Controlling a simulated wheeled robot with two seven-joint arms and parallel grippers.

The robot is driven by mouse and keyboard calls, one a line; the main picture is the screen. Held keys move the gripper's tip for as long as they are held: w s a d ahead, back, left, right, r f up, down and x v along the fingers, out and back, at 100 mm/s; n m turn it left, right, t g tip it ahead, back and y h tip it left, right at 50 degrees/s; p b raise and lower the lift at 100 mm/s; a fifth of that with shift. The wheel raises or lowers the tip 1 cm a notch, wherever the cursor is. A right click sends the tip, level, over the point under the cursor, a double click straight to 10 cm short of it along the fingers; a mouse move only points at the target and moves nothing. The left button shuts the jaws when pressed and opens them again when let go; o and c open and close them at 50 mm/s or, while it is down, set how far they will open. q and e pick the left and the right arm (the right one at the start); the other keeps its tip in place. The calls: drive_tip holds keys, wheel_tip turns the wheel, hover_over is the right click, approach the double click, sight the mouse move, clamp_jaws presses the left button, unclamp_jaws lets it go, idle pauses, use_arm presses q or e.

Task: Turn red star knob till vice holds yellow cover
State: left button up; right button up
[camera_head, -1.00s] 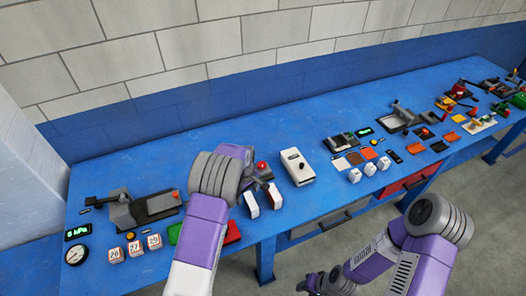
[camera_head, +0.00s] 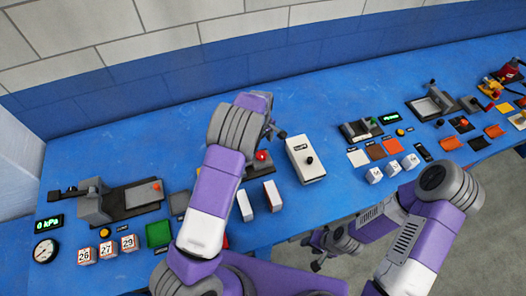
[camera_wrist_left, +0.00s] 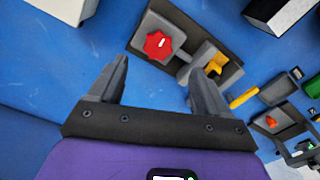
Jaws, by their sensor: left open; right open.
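In the left wrist view, the red star knob (camera_wrist_left: 158,45) sits on a grey block on a dark plate. The yellow cover (camera_wrist_left: 214,66) is on the same plate to its right; whether anything clamps it I cannot tell. My left gripper (camera_wrist_left: 158,70) is open and empty, its fingers apart just below the knob in the picture. In the head view, my left gripper (camera_head: 275,131) is above the table near a red knob (camera_head: 262,155), with the cover not discernible. My right gripper (camera_head: 325,250) is open, low by the table's front edge, its fingers small and partly hidden.
A white box (camera_head: 306,160) with a black knob stands right of the left gripper. Two white blocks (camera_head: 271,195) stand in front. A black-and-grey clamp device (camera_head: 115,200) and numbered cubes (camera_head: 107,248) are at left. The blue table (camera_head: 150,150) is clear behind.

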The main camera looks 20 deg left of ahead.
sight(261, 154)
use_arm(q)
drive_tip(key=shift+w+f, duration=0.15)
drive_tip(key=shift+f, duration=3.75)
drive_tip(key=c, duration=1)
